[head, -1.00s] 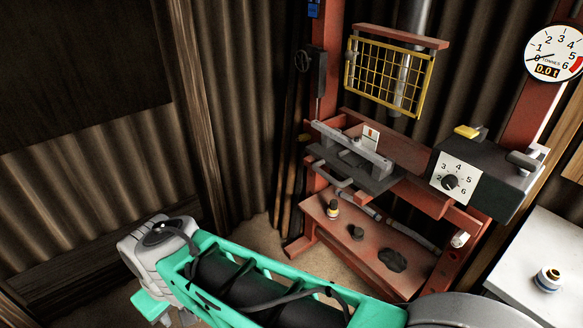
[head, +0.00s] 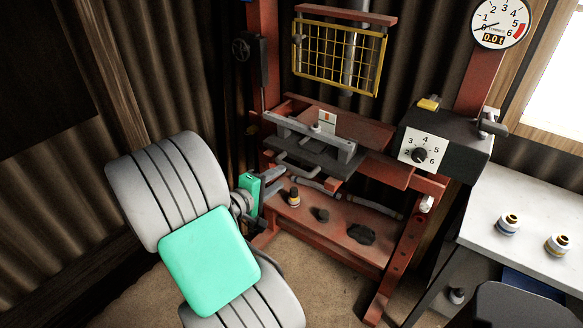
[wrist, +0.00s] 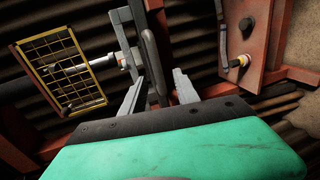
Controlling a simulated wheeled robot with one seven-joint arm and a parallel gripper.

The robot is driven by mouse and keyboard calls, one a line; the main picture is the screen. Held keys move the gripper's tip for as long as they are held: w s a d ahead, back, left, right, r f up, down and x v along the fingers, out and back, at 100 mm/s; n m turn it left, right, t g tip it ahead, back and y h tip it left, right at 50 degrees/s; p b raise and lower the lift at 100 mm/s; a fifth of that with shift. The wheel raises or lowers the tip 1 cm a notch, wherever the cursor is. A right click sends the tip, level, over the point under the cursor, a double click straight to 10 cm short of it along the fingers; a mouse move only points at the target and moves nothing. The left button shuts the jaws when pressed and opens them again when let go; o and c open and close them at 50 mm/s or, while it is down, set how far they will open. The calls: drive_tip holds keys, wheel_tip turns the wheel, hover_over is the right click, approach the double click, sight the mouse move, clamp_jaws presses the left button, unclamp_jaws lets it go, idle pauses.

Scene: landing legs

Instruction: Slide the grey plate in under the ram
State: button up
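The grey plate (head: 335,164) sits in the red press frame, with a lighter grey leg assembly (head: 312,138) on it and a bar handle (head: 296,170) at its front. The ram (head: 352,68) is a silver cylinder behind the yellow mesh guard, higher up. My gripper (head: 279,180) is at the front left of the plate, near the handle. In the wrist view my gripper (wrist: 157,98) is open, its two fingers apart with the dark handle (wrist: 152,66) appearing between and just beyond them. Whether the fingers touch the handle is unclear.
The yellow guard (head: 338,60) hangs above the plate. A red lower shelf (head: 330,232) holds a small bottle (head: 294,196) and dark lumps. A control box (head: 446,142) with a dial is at right, and a white table (head: 530,215) stands beyond it.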

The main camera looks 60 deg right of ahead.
sight(290, 169)
drive_tip(key=x, duration=0.7)
drive_tip(key=shift+s+d+r, duration=0.1)
drive_tip(key=shift+d+r, duration=0.05)
drive_tip(key=shift+d, duration=0.3)
clamp_jaws()
idle(0.9)
